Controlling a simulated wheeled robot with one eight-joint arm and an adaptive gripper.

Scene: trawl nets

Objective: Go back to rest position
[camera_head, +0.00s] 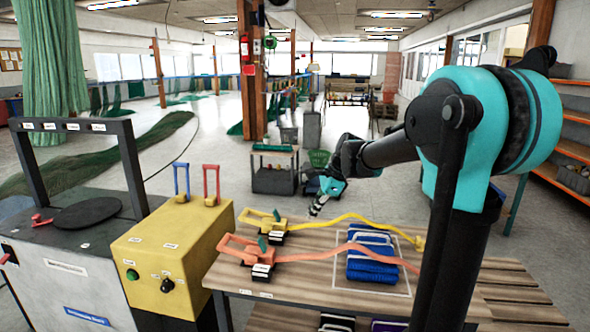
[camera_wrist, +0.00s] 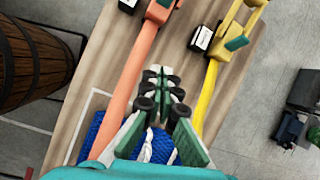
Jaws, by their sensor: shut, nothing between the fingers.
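My gripper (camera_head: 317,207) hangs above the wooden table (camera_head: 497,291), shut and empty. In the wrist view its fingertips (camera_wrist: 162,76) are together, between an orange strap (camera_wrist: 127,75) and a yellow strap (camera_wrist: 208,93). A blue net bundle with white bands (camera_head: 371,268) lies on the table inside a pale outlined square. It also shows partly behind the gripper in the wrist view (camera_wrist: 88,137). My arm covers part of the table's right side.
An orange-handled tool (camera_head: 237,249) and a yellow-handled tool (camera_head: 262,220) lie at the table's left. A yellow control box (camera_head: 163,252) and a grey machine (camera_head: 62,278) stand further left. A dark cart (camera_head: 273,180) stands behind. A wooden barrel (camera_wrist: 30,62) shows in the wrist view.

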